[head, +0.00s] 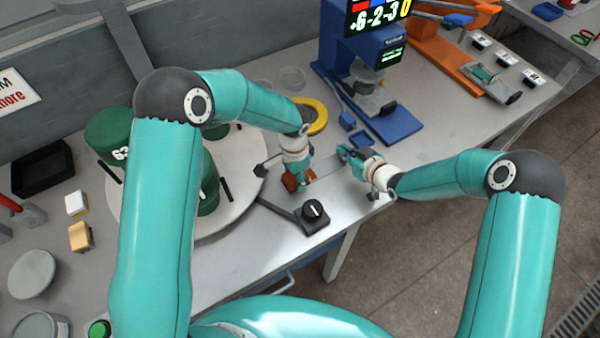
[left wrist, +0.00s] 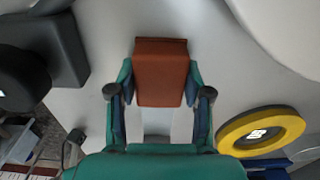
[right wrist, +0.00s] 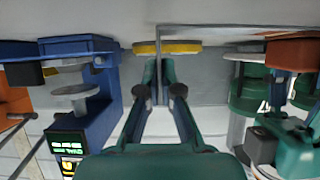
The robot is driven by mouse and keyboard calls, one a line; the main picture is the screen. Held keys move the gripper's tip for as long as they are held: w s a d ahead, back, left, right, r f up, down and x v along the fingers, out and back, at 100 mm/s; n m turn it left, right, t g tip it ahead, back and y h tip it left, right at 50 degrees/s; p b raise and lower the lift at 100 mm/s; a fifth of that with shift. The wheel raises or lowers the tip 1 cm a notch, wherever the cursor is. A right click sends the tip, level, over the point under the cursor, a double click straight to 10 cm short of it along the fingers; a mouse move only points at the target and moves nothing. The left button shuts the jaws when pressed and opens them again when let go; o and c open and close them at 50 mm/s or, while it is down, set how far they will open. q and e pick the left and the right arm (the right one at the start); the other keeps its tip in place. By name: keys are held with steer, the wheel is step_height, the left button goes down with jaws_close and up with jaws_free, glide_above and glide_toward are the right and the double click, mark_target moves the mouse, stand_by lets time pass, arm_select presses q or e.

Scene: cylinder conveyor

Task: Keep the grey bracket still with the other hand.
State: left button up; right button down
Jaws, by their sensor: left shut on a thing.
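My left gripper (head: 297,180) is shut on a red-brown block (left wrist: 161,72), low over the front part of the table. The left wrist view shows a finger against each side of the block. My right gripper (head: 345,152) is to the right of it, its fingertips almost together.
A black unit with a knob (head: 313,211) sits just in front of my left gripper. A yellow ring (head: 317,117) lies behind it. A blue press (head: 365,75) stands at the back. A round white turntable (head: 240,195) with green cylinders (head: 108,133) is at the left.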

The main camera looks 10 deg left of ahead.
mark_target(309, 170)
arm_select(q)
steer(key=shift+s+a+f, duration=0.1)
arm_select(e)
steer(key=shift+s+f, duration=0.25)
steer(key=shift+f, duration=0.2)
arm_select(q)
steer(key=shift+w+d, duration=1.65)
steer(key=shift+s+a, duration=1.6)
steer(key=shift+a, duration=0.05)
steer(key=shift+w+d, duration=1.65)
arm_select(e)
steer(key=shift+r, duration=0.1)
arm_select(q)
steer(key=shift+r, duration=0.65)
